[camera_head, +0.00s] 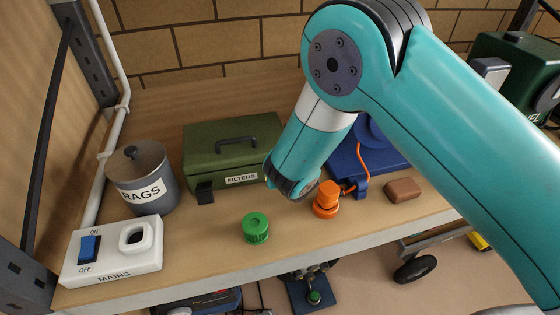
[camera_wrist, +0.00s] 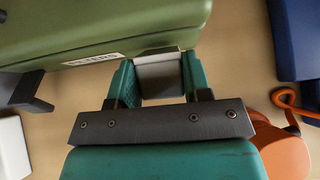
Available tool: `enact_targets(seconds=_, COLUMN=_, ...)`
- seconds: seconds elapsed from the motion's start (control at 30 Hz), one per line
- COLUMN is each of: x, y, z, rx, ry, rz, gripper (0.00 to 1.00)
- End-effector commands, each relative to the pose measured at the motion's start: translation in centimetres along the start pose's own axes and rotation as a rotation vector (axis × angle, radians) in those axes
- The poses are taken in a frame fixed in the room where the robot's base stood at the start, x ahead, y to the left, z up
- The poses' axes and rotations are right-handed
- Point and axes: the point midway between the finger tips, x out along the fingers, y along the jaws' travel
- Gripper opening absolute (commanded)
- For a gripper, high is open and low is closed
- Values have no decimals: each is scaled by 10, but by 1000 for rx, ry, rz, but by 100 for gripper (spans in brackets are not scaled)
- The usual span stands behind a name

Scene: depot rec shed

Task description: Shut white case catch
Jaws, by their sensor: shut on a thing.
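The olive-green case (camera_head: 230,140) labelled FILTERS stands with its lid down at the back of the bench, and its front edge fills the upper left of the wrist view (camera_wrist: 90,25). A pale grey-white catch (camera_wrist: 160,78) sits at the case's front edge, between my teal fingers. My gripper (camera_wrist: 158,72) is shut on this catch. In the head view my gripper (camera_head: 291,190) is at the case's front right corner and hides the catch. A black catch (camera_head: 205,193) sticks out at the case's front left and also shows in the wrist view (camera_wrist: 28,92).
An orange knobbed object (camera_head: 326,200) and a blue box (camera_head: 355,170) with an orange cord stand close right of my gripper. A green cap (camera_head: 256,228), brown block (camera_head: 403,190), RAGS tin (camera_head: 142,178) and white MAINS switch box (camera_head: 112,252) share the bench.

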Motion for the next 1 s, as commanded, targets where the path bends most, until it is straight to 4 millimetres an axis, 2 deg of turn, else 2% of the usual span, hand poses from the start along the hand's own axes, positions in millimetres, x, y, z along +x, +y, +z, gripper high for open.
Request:
enact_targets(seconds=0.03, x=-2, y=-1, z=5, rx=2, ry=19, rz=-1, gripper=21)
enact_targets(seconds=0.3, x=0, y=0, z=6, rx=1, ry=99, rz=-1, gripper=21)
enact_targets(seconds=0.8, x=2, y=0, z=6, rx=0, ry=117, rz=-1, gripper=21)
enact_targets(seconds=0.83, x=2, y=0, z=6, rx=0, ry=117, rz=-1, gripper=49)
enact_targets(seconds=0.9, x=2, y=0, z=6, rx=0, ry=116, rz=-1, gripper=65)
enact_targets(seconds=0.93, x=2, y=0, z=6, rx=0, ry=116, rz=-1, gripper=70)
enact_targets(seconds=1.0, x=2, y=0, z=6, rx=0, ry=116, rz=-1, gripper=70)
